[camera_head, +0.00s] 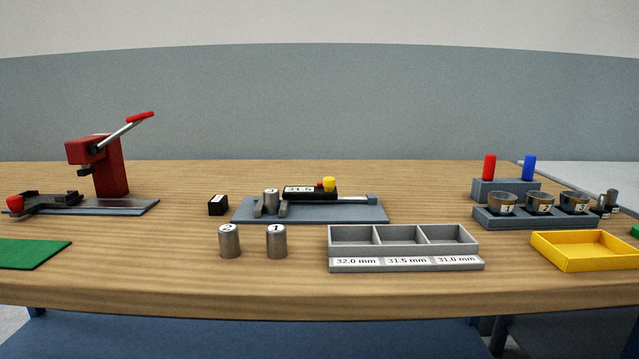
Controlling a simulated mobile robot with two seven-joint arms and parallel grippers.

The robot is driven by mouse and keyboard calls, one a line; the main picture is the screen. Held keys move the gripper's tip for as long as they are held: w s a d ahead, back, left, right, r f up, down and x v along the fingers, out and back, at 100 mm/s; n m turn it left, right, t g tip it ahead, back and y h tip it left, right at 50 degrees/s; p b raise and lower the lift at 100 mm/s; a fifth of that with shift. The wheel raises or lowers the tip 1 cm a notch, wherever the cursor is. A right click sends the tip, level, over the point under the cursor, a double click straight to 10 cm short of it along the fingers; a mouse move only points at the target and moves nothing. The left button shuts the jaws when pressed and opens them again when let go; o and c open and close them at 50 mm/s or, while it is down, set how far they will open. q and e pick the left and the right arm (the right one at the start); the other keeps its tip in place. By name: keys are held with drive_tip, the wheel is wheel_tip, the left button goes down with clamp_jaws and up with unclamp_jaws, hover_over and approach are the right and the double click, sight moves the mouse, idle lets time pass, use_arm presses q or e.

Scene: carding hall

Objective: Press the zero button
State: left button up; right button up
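A measuring gauge stands mid-table on a blue-grey base plate (340,212). Its black body (318,195) carries a display (298,190) that seems to read 31.5. At the right of the display are a small red part (319,186) and a larger yellow cap (329,184); no label tells which is the zero button. A metal cylinder (270,198) stands upright at the left end of the gauge, by its grey jaws. Neither of my grippers is in view, and nothing is touching the gauge.
Cylinders 2 (229,242) and 1 (277,242) and a three-part grey tray (404,251) stand in front of the gauge. A black block (217,205) is left of it. A red lever press (110,165) is far left; cups (540,203) and a yellow tray (583,263) are right.

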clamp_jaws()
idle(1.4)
